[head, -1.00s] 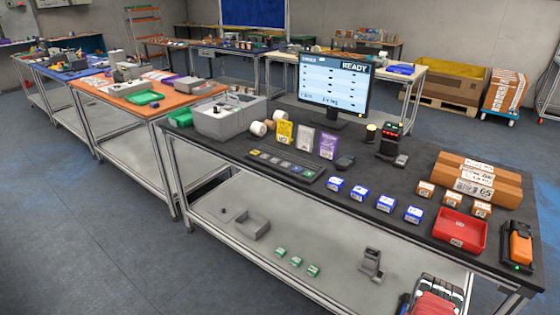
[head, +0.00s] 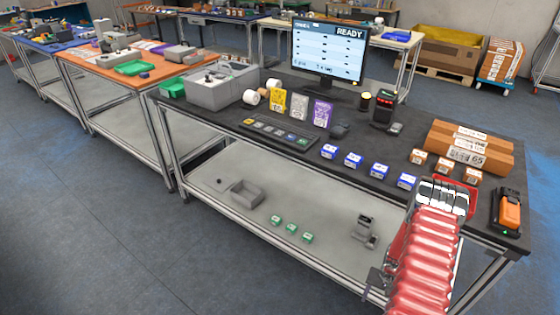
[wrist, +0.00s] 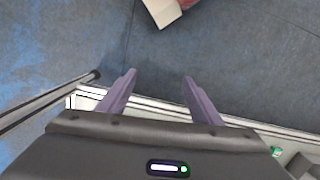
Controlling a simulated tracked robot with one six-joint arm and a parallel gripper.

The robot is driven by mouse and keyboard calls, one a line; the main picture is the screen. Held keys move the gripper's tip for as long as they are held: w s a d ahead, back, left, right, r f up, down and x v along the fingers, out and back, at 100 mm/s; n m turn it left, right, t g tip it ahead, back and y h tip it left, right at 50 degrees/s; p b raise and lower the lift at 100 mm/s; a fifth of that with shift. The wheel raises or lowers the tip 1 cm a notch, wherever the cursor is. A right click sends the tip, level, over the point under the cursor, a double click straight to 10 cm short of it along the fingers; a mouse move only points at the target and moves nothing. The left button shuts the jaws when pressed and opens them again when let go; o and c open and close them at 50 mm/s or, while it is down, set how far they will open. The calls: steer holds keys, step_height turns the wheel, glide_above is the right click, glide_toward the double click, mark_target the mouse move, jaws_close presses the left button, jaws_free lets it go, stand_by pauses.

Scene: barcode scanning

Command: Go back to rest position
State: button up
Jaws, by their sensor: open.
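My gripper (wrist: 158,80) shows in the wrist view with its two purple-grey fingers apart and nothing between them. Blue-grey floor (wrist: 230,45) lies beyond the fingertips, and a pale table edge runs behind them. In the head view my red arm rises at the lower right, in front of the black workbench (head: 290,105). The gripper's fingers cannot be made out there. The arm covers most of a red tray (head: 470,190) on the bench.
The bench holds blue-and-white boxes (head: 353,160), brown cartons (head: 470,145), an orange scanner (head: 508,212), a keyboard (head: 275,133) and a monitor (head: 328,52) reading READY. Floor at left is clear.

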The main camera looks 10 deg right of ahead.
steer(key=w+a+r+n, duration=0.1)
steer(key=a+r, duration=0.3)
steer(key=r, duration=0.6)
steer(key=a+r+n, duration=0.1)
steer(key=a+r, duration=0.3)
steer(key=r, duration=0.7)
steer(key=w+a+r+n, duration=0.1)
steer(key=a+r, duration=0.3)
steer(key=r, duration=0.6)
steer(key=s+a+r+n+t, duration=0.1)
steer(key=s+a+r, duration=0.3)
steer(key=r, duration=0.5)
steer(key=s+a+r+n+t, duration=0.2)
steer(key=s+a+r+t, duration=0.1)
steer(key=a+r, duration=0.6)
steer(key=s+a+r+n+t+h, duration=0.1)
steer(key=s+a+r+n+t, duration=0.1)
steer(key=s+a+r, duration=0.2)
steer(key=a+r, duration=0.3)
steer(key=r, duration=0.4)
steer(key=shift+s+t, duration=0.3)
steer(key=shift+s, duration=0.1)
